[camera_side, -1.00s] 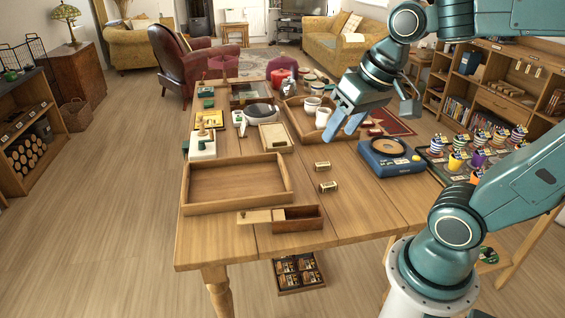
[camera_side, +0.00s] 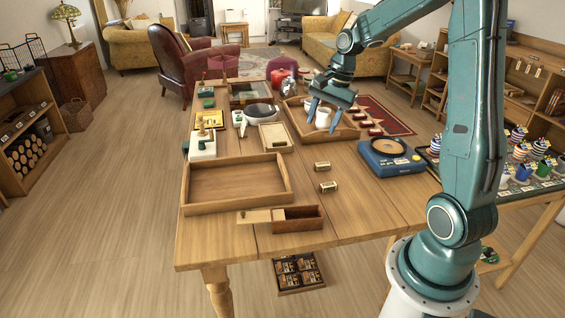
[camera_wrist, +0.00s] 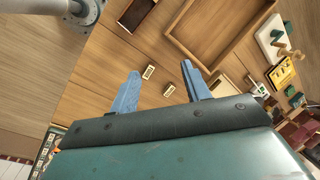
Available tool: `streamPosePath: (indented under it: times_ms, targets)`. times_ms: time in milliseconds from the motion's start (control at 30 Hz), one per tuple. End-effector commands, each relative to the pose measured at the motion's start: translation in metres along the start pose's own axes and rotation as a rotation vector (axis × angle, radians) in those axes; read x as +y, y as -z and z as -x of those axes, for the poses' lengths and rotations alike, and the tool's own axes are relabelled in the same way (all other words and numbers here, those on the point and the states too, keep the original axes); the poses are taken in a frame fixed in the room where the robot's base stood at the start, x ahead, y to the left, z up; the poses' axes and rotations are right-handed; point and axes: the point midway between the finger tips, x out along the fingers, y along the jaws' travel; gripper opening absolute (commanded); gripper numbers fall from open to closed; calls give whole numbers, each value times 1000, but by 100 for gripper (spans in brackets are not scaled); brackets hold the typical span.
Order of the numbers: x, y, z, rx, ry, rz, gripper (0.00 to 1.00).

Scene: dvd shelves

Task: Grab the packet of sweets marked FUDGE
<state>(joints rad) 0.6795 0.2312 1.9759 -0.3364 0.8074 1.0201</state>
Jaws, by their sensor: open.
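Two small packets with pale labels lie on the wooden table, one farther back (camera_side: 322,165) and one nearer (camera_side: 328,186). In the wrist view they show as one packet (camera_wrist: 149,71) between the fingers and another (camera_wrist: 168,91) close to the right finger. Their print is too small to read, so I cannot tell which is marked FUDGE. My gripper (camera_side: 323,117) is open and empty, its blue fingers pointing down. In the side view it appears in front of the white cups, behind and above both packets; the wrist view also shows its fingers (camera_wrist: 159,69).
A wooden tray with white cups (camera_side: 323,117) is near my gripper in the picture. A blue record player (camera_side: 378,163) stands to the right. A large empty tray (camera_side: 190,190) and a sliding-lid box (camera_side: 298,222) lie left and in front. Bare table surrounds the packets.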

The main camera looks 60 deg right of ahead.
Motion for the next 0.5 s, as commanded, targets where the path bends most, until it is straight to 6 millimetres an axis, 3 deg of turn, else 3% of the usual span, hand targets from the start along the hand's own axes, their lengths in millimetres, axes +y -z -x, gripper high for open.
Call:
streamPosePath:
  times_ms: [100,500]
  targets:
    - [7,32,-20,-32,-8,-145,47]
    - [51,123,-89,-136,-17,-620,47]
